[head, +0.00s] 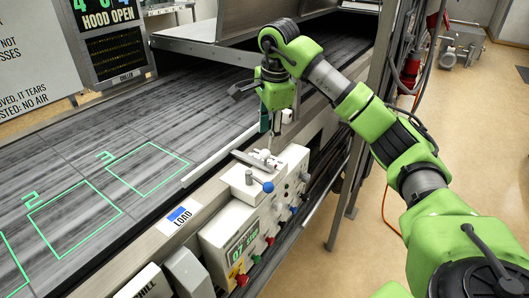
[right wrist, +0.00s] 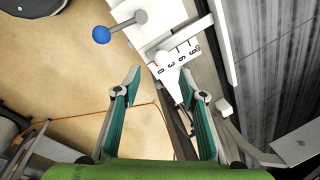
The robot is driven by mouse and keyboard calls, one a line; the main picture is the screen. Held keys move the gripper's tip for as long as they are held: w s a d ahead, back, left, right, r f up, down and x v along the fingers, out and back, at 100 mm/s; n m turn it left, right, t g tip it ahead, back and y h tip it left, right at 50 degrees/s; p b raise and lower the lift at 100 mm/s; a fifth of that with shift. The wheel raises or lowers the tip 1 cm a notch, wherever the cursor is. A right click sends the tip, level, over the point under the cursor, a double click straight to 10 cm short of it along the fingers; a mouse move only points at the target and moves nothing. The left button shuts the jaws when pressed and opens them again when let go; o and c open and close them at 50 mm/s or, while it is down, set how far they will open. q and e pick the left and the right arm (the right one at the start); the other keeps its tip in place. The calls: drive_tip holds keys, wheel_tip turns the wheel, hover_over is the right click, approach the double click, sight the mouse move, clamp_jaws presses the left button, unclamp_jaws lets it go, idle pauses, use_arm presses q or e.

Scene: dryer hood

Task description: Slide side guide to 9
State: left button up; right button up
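My right gripper (head: 268,146) points down over the white control box at the conveyor's near edge. In the right wrist view its two teal-padded fingers (right wrist: 160,76) are apart, with nothing clamped between them. A white scale plate (right wrist: 184,56) with the marks 0, 3, 6 and 9 lies just beyond the fingertips. A small white knob with a tapered white piece (right wrist: 170,78) sits by the 0 end, between the fingertip lines. I cannot tell whether the fingers touch it. A long pale rail (head: 212,157), perhaps the side guide, runs along the belt edge. My left gripper is not in view.
A lever with a blue ball (head: 268,187) stands on the control box (head: 240,214), close to the gripper. The dark belt (head: 100,130) with green outlined squares lies left. A metal hood (head: 205,40) stands behind. Open floor (head: 450,120) lies right.

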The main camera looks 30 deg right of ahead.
sight(265, 151)
drive_tip(key=f, duration=0.2)
drive_tip(key=w+f, duration=0.1)
drive_tip(key=f, duration=0.1)
drive_tip(key=shift+w+f+p, duration=0.15)
drive_tip(key=shift+p, duration=0.15)
drive_tip(key=f, duration=0.3)
drive_tip(key=shift+w+d+f+p, duration=0.1)
drive_tip(key=shift+w+f+p, duration=0.2)
drive_tip(key=shift+w+p, duration=0.05)
drive_tip(key=shift+f, duration=0.35)
drive_tip(key=shift+w+f, duration=0.15)
drive_tip(key=shift+f, duration=0.15)
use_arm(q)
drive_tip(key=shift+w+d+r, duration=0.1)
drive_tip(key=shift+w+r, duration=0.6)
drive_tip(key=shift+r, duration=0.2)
use_arm(e)
clamp_jaws()
